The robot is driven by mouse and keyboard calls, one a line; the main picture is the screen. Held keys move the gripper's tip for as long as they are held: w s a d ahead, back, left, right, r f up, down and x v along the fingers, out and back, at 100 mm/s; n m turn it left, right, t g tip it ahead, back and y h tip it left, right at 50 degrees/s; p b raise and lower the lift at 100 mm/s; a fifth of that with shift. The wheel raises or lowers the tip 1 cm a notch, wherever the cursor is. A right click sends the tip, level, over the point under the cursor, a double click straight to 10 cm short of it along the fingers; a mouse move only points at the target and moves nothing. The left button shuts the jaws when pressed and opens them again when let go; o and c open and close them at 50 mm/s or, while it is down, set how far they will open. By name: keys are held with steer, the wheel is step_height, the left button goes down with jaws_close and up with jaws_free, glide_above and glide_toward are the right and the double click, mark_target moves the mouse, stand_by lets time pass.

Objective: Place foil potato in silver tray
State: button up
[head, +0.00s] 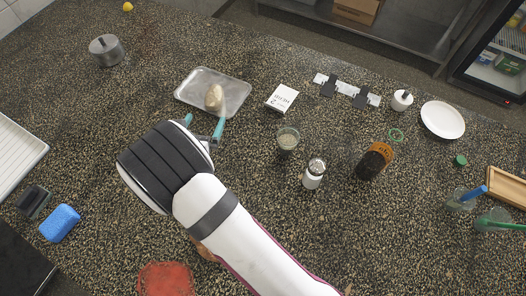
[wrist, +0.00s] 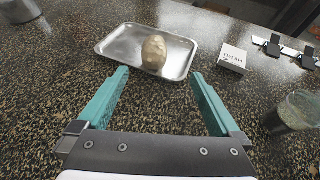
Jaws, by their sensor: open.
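The foil potato (head: 214,97), a tan-grey oval, lies in the silver tray (head: 236,82) near its front edge. In the wrist view the potato (wrist: 154,52) rests on the tray floor, and the tray's bare metal (wrist: 122,45) shows to its left. My gripper (head: 204,126) is open and empty, in front of the tray and apart from the potato. In the wrist view its two teal fingers (wrist: 159,84) are spread wide, with bare counter between them.
A white box (head: 282,98) stands right of the tray. A glass (head: 287,140), a shaker (head: 314,174) and a dark bottle (head: 375,160) stand further right. A metal pot (head: 106,50) is at the back left. A blue sponge (head: 60,223) lies front left. The counter left of the tray is clear.

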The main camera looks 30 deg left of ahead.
steer(key=w+d+r+m+h, duration=0.65)
steer(key=w+d+m, duration=0.2)
steer(key=d, duration=0.45)
steer(key=s+d+r+m+g+h, duration=0.1)
steer(key=d+r+m+g+h, duration=0.25)
steer(key=d+m, duration=0.6)
steer(key=s+d+r+m+g+h, duration=0.1)
steer(key=d+r+m+g+h, duration=0.25)
steer(key=d, duration=1.05)
steer(key=s+d+r+m+g+y, duration=0.1)
steer(key=s+d+m+g+y, duration=0.15)
steer(key=s+d+m, duration=0.4)
steer(key=s+d+m+g+y, duration=0.2)
steer(key=s+d+m+g, duration=0.15)
steer(key=s+m, duration=0.6)
steer(key=s+a+m+y, duration=0.5)
steer(key=s+m+y, duration=0.1)
steer(key=m, duration=0.2)
steer(key=shift+s+a+r, duration=0.25)
steer(key=shift+a+r, duration=0.05)
steer(key=shift+r, duration=0.05)
